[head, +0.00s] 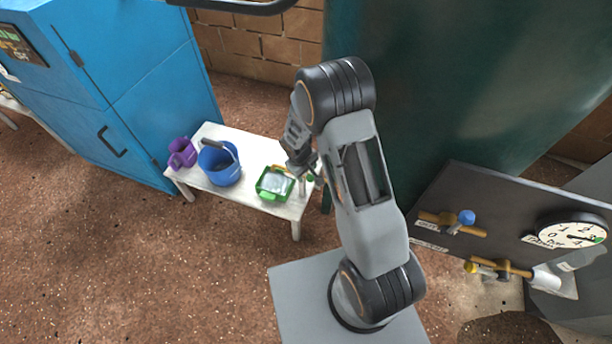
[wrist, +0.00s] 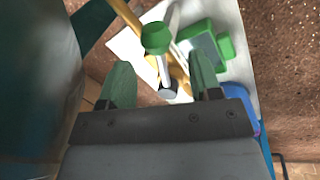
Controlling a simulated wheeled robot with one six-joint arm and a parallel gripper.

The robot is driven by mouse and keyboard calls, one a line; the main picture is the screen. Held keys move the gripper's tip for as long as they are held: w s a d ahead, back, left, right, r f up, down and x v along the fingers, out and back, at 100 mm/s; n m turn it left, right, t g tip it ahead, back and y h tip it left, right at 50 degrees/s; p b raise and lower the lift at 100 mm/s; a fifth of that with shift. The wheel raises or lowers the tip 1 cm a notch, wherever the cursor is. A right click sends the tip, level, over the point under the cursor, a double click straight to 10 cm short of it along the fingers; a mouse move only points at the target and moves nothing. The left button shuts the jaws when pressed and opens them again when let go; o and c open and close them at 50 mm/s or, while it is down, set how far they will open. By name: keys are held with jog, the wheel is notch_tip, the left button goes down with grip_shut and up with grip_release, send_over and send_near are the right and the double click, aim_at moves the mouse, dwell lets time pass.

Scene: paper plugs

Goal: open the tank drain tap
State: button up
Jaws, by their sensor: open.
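The large dark green tank (head: 400,90) stands at the upper right in the head view, and its curved side (wrist: 35,80) fills the left of the wrist view. A tap with a green knob (wrist: 155,38) on a pale lever sits by brass pipework (wrist: 128,15). My gripper (wrist: 162,78) is open, with one green-padded finger on each side of the lever in the picture. I cannot tell whether either finger touches it. In the head view my gripper (head: 301,165) is low near the tank, above the bench's right end, and mostly hides the tap.
A white bench (head: 240,143) bears a purple jug (head: 182,153), a blue bucket (head: 220,165) and a green tray (head: 275,184). A blue cabinet (head: 130,80) stands left. At right, a dark panel (head: 500,195) carries a blue-handled tap (head: 466,217) and a gauge (head: 570,234). Floor at lower left is clear.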

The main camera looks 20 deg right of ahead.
jog(key=shift+w+d+f, duration=0.1)
jog(key=shift+d+f, duration=0.05)
jog(key=shift+f, duration=0.5)
jog(key=shift+d+f, duration=0.1)
jog(key=shift+f, duration=0.5)
jog(key=shift+c, duration=0.3)
grip_shut()
jog(key=shift+a, duration=0.1)
